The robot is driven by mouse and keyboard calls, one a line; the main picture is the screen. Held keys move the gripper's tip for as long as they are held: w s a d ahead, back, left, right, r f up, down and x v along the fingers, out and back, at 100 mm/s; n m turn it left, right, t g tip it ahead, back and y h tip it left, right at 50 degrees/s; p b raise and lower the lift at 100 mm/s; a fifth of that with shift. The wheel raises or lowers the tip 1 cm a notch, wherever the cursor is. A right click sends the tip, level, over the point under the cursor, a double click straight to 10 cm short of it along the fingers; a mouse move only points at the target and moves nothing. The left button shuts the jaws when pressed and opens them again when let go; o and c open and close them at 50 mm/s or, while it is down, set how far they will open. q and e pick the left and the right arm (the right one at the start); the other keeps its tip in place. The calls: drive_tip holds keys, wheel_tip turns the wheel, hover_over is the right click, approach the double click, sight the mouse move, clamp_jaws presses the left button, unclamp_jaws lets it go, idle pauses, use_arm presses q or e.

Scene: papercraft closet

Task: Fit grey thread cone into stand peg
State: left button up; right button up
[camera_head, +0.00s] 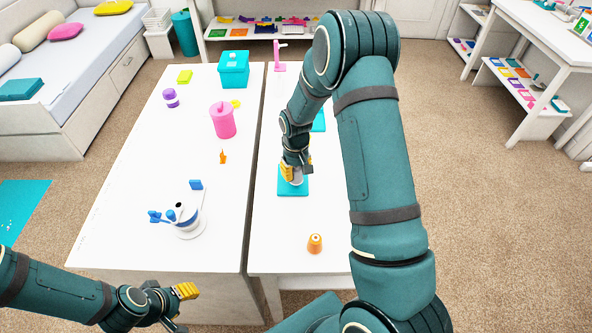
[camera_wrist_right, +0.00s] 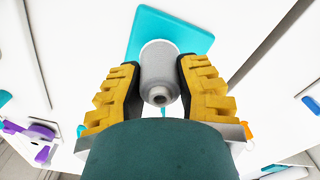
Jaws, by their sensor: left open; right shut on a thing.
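The grey thread cone (camera_wrist_right: 160,72) is between the yellow fingers of my right gripper (camera_wrist_right: 160,88), which is shut on it. In the head view the cone (camera_head: 298,179) shows only in part beside my right gripper (camera_head: 292,172). A teal square base (camera_head: 293,191), which looks like the stand's, lies on the right-hand table under the gripper. It also shows behind the cone in the wrist view (camera_wrist_right: 195,38). I see no clear peg, and cannot tell whether the cone is around one. My left gripper (camera_head: 182,306) is open and empty at the lower left, off the table's front edge.
An orange thread cone (camera_head: 315,243) stands in front of the base on the right-hand table (camera_head: 275,225). Another teal piece (camera_head: 319,121) lies behind, partly hidden by my arm. The left-hand table holds a pink canister (camera_head: 222,121), a teal box (camera_head: 233,70) and a white-blue item (camera_head: 186,219).

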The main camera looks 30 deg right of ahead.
drive_tip(key=shift+f+b, duration=0.75)
drive_tip(key=shift+f, duration=0.3)
drive_tip(key=o, duration=1.1)
drive_tip(key=shift+c, duration=0.2)
drive_tip(key=shift+r, duration=0.1)
wheel_tip(320, 180, up, 12)
